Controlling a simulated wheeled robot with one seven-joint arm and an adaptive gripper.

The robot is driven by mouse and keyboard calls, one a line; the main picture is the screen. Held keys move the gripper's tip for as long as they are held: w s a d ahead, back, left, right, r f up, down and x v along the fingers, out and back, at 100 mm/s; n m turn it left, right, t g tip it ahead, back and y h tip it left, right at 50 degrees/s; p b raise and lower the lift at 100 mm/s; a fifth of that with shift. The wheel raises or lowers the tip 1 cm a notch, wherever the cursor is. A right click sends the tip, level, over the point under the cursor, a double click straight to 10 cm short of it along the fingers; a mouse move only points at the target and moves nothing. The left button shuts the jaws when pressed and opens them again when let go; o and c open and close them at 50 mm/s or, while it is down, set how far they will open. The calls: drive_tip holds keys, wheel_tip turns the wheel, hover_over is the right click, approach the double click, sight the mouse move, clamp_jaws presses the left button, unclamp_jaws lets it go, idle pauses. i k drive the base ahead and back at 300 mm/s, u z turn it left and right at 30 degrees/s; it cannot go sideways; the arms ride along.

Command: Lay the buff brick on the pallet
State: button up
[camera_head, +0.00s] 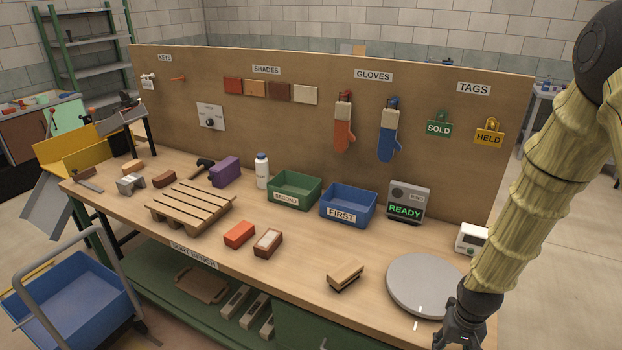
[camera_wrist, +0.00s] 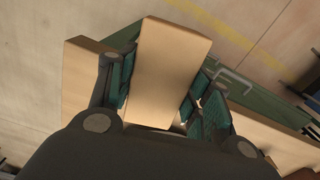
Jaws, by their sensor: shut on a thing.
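The buff brick (camera_wrist: 172,60) shows in the wrist view as a plain, pale tan block between my finger pads. My gripper (camera_wrist: 163,90) is shut on it. In the head view my gripper (camera_head: 458,333) is at the bottom right, by the bench's front edge and the grey round plate; its fingertips and the brick are cut off or hidden there. The wooden pallet (camera_head: 190,207) lies on the left half of the bench, with bare slats, well to the left of my gripper.
A red brick (camera_head: 239,234), a brown brick with a pale top (camera_head: 268,242) and a wooden brush (camera_head: 346,274) lie between pallet and gripper. The round plate (camera_head: 432,284) is beside my arm. Green (camera_head: 294,190) and blue (camera_head: 348,205) bins stand behind. Several small blocks lie left of the pallet.

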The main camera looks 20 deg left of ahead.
sight(179, 196)
drive_tip(key=u, duration=1.95)
drive_tip(key=i, duration=1.55)
